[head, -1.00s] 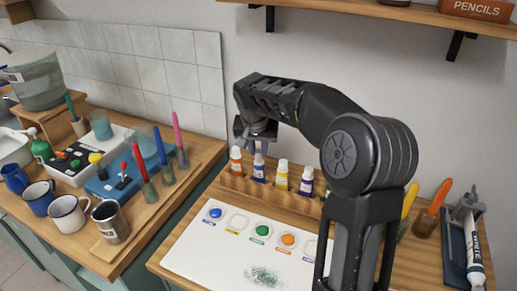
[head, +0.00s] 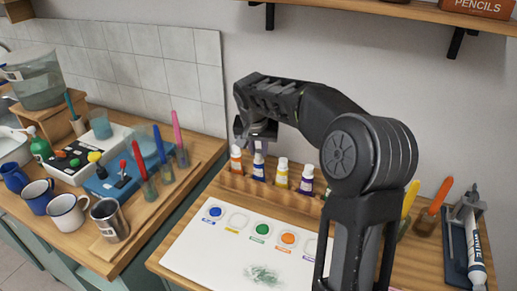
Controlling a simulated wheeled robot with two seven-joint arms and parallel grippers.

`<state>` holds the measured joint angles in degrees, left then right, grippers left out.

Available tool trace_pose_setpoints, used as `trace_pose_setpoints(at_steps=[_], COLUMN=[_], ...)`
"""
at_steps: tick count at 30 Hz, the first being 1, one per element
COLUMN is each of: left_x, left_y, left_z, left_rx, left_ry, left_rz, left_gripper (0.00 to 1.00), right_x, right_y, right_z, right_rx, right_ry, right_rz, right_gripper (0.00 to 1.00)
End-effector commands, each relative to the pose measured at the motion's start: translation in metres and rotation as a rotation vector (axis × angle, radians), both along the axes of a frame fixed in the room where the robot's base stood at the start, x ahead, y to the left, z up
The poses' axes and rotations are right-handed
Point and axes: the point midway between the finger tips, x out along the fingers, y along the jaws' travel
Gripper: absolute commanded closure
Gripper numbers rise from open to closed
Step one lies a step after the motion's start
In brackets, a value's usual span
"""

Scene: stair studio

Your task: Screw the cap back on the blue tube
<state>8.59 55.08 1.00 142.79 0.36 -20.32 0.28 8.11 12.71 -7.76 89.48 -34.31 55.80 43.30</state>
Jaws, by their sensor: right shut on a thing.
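The blue tube (head: 259,171) stands upright in the wooden rack (head: 236,183), second from the left, with a white body and a blue band. My right gripper (head: 259,146) reaches over the rack from above and is shut at the top of this tube. What it grips looks like the cap, which is mostly hidden between the fingers. I cannot tell whether the cap sits fully down on the tube. My left gripper is not in view.
An orange tube (head: 236,158) stands close left of the blue one; yellow (head: 281,174) and purple (head: 306,180) tubes stand to its right. A paint sheet (head: 215,240) lies in front. Mugs (head: 69,214) and brushes fill the left counter. A shelf (head: 400,12) hangs above.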

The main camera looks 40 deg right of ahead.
Motion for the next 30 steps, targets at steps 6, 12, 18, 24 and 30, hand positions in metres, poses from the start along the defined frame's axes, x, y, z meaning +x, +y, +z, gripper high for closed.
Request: trace_pose_setpoints(at_steps=[6, 12, 18, 24, 30], left_x=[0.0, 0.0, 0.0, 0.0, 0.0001], left_y=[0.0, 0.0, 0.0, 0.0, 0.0], left_z=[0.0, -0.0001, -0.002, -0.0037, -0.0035], left_rx=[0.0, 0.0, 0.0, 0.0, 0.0], left_ry=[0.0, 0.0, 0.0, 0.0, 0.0], left_rz=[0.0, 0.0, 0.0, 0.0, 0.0], left_gripper=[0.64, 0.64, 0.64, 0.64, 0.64], right_x=[0.0, 0.0, 0.0001, -0.0001, 0.0], right_y=[0.0, 0.0001, 0.0, -0.0001, -0.0001], right_z=[0.0002, 0.0001, -0.0017, -0.0029, -0.0028], right_rx=[0.0, 0.0, 0.0, 0.0, 0.0], right_ry=[0.0, 0.0, 0.0, 0.0, 0.0], right_rz=[0.0, 0.0, 0.0, 0.0, 0.0], right_gripper=[1.0, 1.0, 1.0, 1.0, 0.69])
